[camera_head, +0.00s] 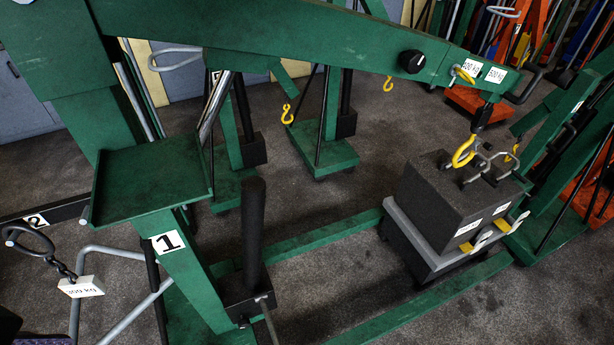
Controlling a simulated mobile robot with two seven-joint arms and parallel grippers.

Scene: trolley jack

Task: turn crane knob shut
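A green shop crane marked 1 (165,243) fills the left and middle of the head view, its boom (270,40) reaching to the upper right. A round black knob (412,62) sits on the side of the boom. A black upright cylinder (253,235) stands at the crane's foot, with a small metal rod (268,318) beside its base. I cannot tell from this view which part is the release knob, or how far it is turned. Neither of my grippers can be made out.
A yellow hook (464,152) under the boom's end meets the handles of a dark block (450,195) on a grey stand (425,250). A 300 kg tag (82,287) hangs at the lower left. Other green and orange cranes stand behind. Grey floor (335,280) shows between the crane legs.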

